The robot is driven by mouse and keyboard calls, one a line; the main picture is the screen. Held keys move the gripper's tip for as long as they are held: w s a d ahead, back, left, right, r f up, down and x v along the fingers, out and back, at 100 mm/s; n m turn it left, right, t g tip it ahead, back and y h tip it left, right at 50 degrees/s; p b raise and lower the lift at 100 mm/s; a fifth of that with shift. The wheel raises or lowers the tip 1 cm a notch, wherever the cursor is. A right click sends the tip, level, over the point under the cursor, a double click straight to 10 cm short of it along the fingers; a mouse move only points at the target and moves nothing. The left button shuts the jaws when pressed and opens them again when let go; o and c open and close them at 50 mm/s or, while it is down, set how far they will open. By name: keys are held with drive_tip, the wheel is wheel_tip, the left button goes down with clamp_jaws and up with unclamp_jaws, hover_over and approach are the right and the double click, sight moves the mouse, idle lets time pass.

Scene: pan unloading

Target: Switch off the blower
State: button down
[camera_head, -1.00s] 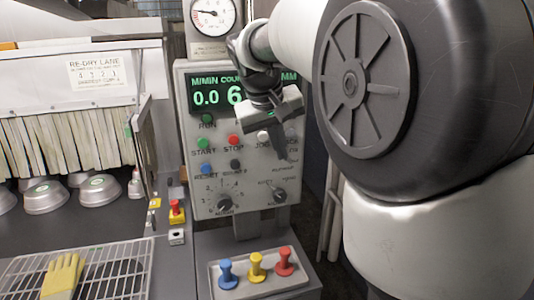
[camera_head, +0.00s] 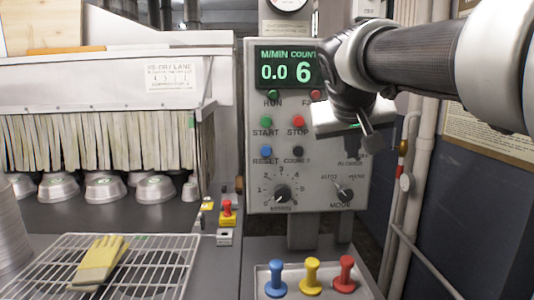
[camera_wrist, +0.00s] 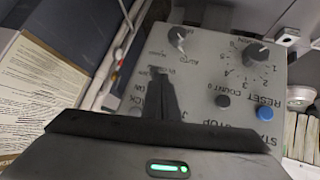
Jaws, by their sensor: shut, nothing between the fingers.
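The grey control panel (camera_head: 307,172) stands upright in the middle of the head view, with a green-lit display, coloured buttons and two dark knobs. My gripper (camera_head: 371,142) is in front of the panel's right side, right of the red STOP button (camera_head: 298,122) and above the MODE knob (camera_head: 343,193). In the wrist view my gripper's dark fingers (camera_wrist: 161,92) are shut with nothing held, pointing at the panel beside small lettering, part of which reads ON. The blower switch cannot be made out; my gripper covers that part. I cannot tell whether the fingers touch the panel.
Blue, yellow and red pegs (camera_head: 311,278) stand in a tray below the panel. A red knob on a yellow base (camera_head: 227,212) is left of it. A wire rack (camera_head: 155,262) holds a yellow glove (camera_head: 100,262). Pipes (camera_head: 405,185) run right of the panel.

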drive_tip(key=shift+r, duration=0.15)
drive_tip(key=shift+r+p, duration=0.6)
drive_tip(key=shift+r, duration=0.1)
